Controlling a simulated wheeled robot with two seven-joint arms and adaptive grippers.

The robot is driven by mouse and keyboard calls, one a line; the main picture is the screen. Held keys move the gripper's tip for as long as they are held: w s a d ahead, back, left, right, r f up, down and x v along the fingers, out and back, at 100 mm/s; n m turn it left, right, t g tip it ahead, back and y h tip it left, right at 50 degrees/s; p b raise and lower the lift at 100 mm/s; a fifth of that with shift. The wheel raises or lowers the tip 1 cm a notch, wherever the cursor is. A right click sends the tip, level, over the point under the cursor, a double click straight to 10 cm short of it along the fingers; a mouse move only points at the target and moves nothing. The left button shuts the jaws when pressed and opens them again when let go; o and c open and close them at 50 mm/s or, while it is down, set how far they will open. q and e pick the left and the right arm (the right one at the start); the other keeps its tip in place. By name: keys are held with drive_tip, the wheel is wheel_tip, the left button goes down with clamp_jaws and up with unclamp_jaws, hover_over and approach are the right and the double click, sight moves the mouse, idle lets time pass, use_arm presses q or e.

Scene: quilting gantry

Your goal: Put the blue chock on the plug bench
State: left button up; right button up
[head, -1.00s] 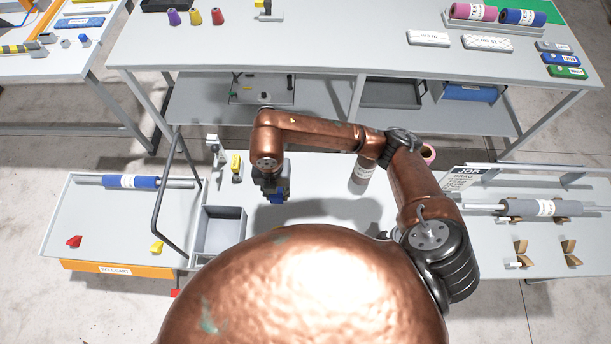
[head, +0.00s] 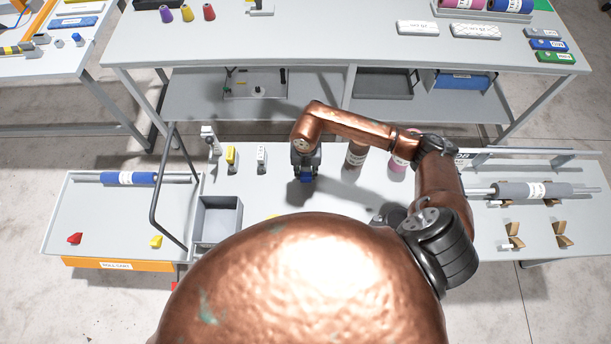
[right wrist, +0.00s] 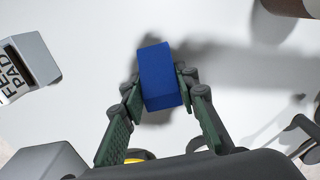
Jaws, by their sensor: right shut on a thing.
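My right gripper (head: 304,171) is over the white middle bench (head: 258,195) in the head view, pointing down. It is shut on the blue chock (head: 306,179). In the right wrist view the blue chock (right wrist: 160,77) sits tilted between the two green-padded fingers, above a pale surface with a shadow beside it. I cannot tell for sure whether its underside touches the bench. No label shows which surface is the plug bench. My left gripper is not in view.
An empty grey bin (head: 217,218) is left of the gripper. A yellow-fronted item (head: 232,157) and a white one (head: 262,158) stand nearby. Rolls (head: 355,160) stand to the right. A bent rail (head: 157,190) rises there.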

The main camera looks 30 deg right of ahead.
drive_tip(key=shift+s+a+f, duration=0.1)
drive_tip(key=shift+s+f, duration=0.05)
drive_tip(key=shift+f, duration=0.95)
drive_tip(key=shift+f, duration=0.15)
drive_tip(key=o, duration=1.2)
wheel_tip(320, 180, up, 12)
drive_tip(key=shift+r, duration=0.2)
